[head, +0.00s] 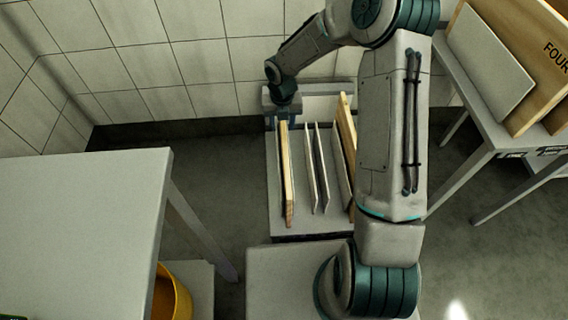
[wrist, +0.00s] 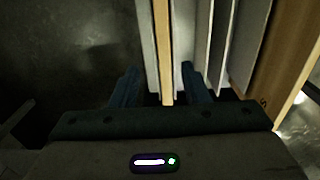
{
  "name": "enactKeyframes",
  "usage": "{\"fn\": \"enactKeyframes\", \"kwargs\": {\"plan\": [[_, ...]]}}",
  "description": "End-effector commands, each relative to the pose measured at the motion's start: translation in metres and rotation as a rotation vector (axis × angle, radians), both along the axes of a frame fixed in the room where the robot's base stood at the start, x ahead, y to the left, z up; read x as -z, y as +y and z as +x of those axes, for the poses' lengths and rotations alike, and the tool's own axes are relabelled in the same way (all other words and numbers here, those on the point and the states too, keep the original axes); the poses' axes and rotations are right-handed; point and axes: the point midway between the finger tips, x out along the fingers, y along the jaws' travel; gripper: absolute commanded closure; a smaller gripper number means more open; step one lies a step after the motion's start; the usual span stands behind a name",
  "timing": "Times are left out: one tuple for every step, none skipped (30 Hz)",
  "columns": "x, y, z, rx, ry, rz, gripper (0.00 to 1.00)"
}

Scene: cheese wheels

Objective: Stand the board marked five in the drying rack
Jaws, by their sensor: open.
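The drying rack (head: 272,215) is a low pale stand with thin upright dividers (head: 322,165). A wooden board (head: 287,180) stands upright on edge at its left side. Its face is turned away, so its marking cannot be read. My gripper (head: 283,118) is at the far end of this board. In the wrist view my gripper (wrist: 160,70) is open, with one blue finger on each side of the board's edge (wrist: 163,40) and visible gaps beside it.
Another wooden board (head: 346,125) leans in the rack's right side; a partial dark mark shows on it in the wrist view (wrist: 275,70). A board marked FOUR (head: 535,60) leans on the right table (head: 455,85). A grey table (head: 80,210) and yellow bucket (head: 172,295) are left.

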Motion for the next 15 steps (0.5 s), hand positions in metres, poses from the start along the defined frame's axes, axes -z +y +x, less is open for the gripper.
{"fn": "enactKeyframes", "kwargs": {"plan": [[0.016, 0.001, -0.001, -0.002, 0.002, 0.0, 0.58], [0.021, 0.001, -0.001, -0.002, 0.002, -0.001, 0.58], [0.027, 0.0, -0.001, -0.001, 0.002, -0.001, 0.58], [0.032, 0.0, -0.001, -0.001, 0.001, -0.001, 0.58], [0.035, 0.0, -0.001, -0.001, 0.001, -0.001, 0.58], [0.039, 0.0, -0.001, -0.001, 0.001, -0.001, 0.58], [0.041, 0.0, -0.001, -0.001, 0.001, -0.001, 0.58], [0.042, 0.0, -0.001, -0.001, 0.0, -0.001, 0.58], [0.044, 0.0, -0.001, -0.001, 0.0, -0.001, 0.58], [0.044, 0.0, -0.001, -0.001, 0.0, -0.001, 0.58], [0.045, 0.0, -0.001, 0.0, 0.0, -0.001, 0.58], [0.046, 0.0, -0.002, 0.0, 0.0, -0.001, 0.58], [0.048, -0.001, -0.002, 0.0, 0.0, -0.001, 0.58], [0.05, -0.001, -0.003, 0.0, 0.0, -0.001, 0.58], [0.054, -0.001, -0.004, 0.001, 0.0, -0.001, 0.58]]}}
